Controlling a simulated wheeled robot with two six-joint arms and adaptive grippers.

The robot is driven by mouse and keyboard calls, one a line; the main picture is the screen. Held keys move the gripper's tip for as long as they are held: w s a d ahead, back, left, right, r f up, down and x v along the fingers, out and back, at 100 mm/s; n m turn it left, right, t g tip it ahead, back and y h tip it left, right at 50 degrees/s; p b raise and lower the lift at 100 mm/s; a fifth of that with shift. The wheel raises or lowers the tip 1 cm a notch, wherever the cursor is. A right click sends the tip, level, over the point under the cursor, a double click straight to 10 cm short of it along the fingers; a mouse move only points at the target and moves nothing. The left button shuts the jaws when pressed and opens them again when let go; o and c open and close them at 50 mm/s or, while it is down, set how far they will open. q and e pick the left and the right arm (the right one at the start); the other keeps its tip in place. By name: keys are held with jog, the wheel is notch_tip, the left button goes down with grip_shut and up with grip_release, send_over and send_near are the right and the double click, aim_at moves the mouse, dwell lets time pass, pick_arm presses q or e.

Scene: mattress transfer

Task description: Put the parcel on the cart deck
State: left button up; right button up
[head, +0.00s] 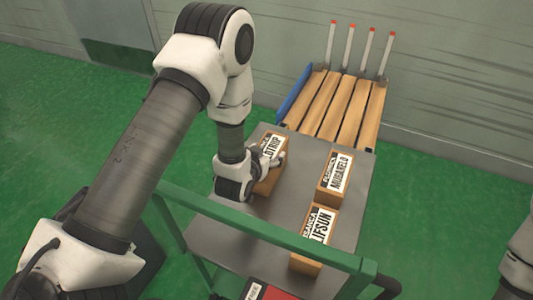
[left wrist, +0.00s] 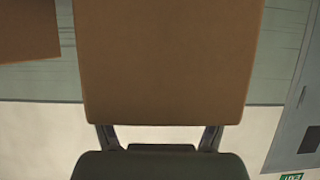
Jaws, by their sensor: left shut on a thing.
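A brown parcel (head: 265,184) with a white label ending in "OTRUP" is at the left side of the grey cart deck (head: 297,167). My left gripper (head: 268,160) is shut on it. In the left wrist view the parcel (left wrist: 165,60) fills the middle, with the fingers (left wrist: 160,140) at its lower corners. I cannot tell whether it touches the deck. Two similar parcels sit on the deck's right side: one labelled "MOGAKELD" (head: 333,192) and, nearer, one labelled "LIFSUN" (head: 306,264). My right gripper is out of view; part of my right arm shows at the right edge.
The cart's green handle bar (head: 265,231) crosses in front of the deck. Wooden slats (head: 345,105) with red-tipped posts and a blue side stand beyond it. A red labelled item (head: 277,293) is cut off at the bottom. Some deck between the parcels is bare.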

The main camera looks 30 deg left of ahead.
pick_arm(q)
jog(key=shift+f, duration=0.1)
jog(key=o, duration=1.8)
jog(key=shift+r, duration=0.3)
jog(key=v, duration=0.7)
jog(key=shift+s+f, duration=0.1)
jog(key=shift+s, duration=0.15)
